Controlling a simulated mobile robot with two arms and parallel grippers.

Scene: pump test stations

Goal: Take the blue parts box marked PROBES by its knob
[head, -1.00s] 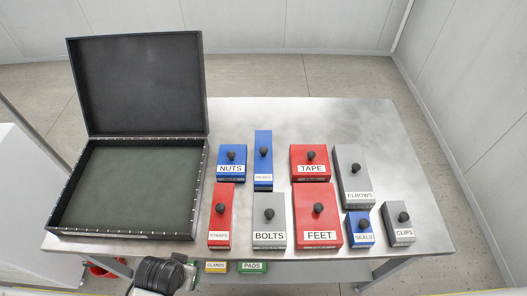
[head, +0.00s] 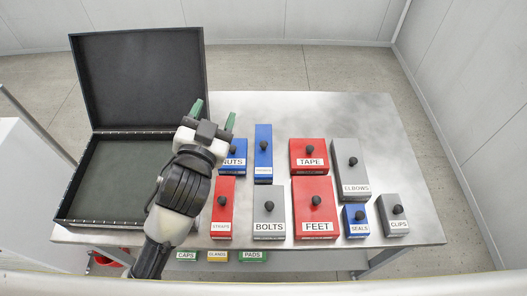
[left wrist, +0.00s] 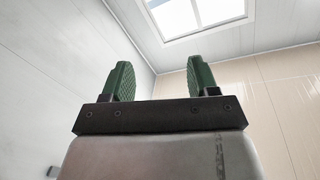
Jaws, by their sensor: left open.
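The narrow blue parts box (head: 263,160) stands in the back row on the table in the head view, right of the blue NUTS box. It has a dark round knob (head: 263,146) on top; its small white label is too small to read surely. My left gripper (head: 213,114) is open and empty, with green fingertips pointing up and away, to the left of that box and in front of part of the NUTS box. In the left wrist view its two green fingers (left wrist: 160,82) stand apart with nothing between them. My right gripper is not in view.
The blue NUTS box (head: 236,159), red STRAPS box (head: 222,206), grey BOLTS box (head: 269,212) and red TAPE box (head: 310,157) stand close around it. An open black case (head: 110,158) is at left. The table (head: 400,140) is bare at the back right.

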